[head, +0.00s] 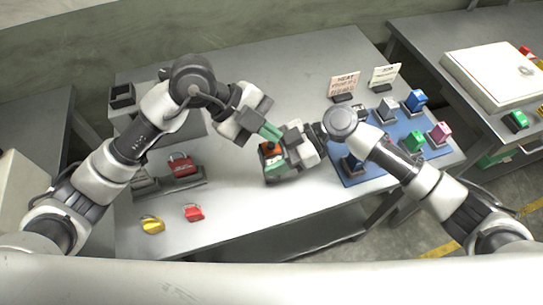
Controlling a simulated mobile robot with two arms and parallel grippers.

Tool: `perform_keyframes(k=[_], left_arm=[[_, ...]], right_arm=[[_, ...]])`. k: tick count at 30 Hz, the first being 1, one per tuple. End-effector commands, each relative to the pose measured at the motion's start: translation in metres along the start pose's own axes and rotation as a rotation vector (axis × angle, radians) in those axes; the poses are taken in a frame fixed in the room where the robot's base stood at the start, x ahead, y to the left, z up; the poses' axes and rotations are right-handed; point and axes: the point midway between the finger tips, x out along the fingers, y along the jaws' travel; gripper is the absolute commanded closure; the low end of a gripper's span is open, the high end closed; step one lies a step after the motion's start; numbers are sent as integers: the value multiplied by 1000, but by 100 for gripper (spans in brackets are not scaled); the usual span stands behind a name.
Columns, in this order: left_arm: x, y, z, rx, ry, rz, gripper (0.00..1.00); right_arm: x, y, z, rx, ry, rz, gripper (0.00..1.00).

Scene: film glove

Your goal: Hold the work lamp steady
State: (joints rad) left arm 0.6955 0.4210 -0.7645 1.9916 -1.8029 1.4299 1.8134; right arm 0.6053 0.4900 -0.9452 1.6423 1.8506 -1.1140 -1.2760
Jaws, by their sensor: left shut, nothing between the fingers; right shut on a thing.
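My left gripper (271,132) has green fingers and is shut with nothing between them, over the middle of the grey table. My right gripper (272,162) is just below it in the picture and is shut on a small orange and dark thing (269,147). The gripper hides much of this thing, and I cannot tell whether it is the work lamp. The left fingertips are close to it; whether they touch it is unclear. No other thing in view is plainly a work lamp.
A blue mat (353,175) with several coloured blocks on stands lies at right. Two signs (344,85) stand behind it. A red padlock-like thing (180,163) sits on a grey rack at left. Yellow (152,224) and red (194,212) items lie near the front edge.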

Motion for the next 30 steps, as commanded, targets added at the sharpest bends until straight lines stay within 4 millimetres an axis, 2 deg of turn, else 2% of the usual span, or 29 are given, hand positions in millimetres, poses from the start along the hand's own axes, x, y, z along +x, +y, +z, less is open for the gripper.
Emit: perform_keyframes(k=[8, 22, 30], left_arm=[[-3, -2, -2, 1, 0, -2, 100], [-35, -26, -25, 2, 0, -1, 100], [-42, -31, -31, 0, 0, -1, 100]], right_arm=[[0, 0, 0, 0, 0, 0, 86], [0, 0, 0, 0, 0, 0, 86], [0, 0, 0, 0, 0, 0, 86]])
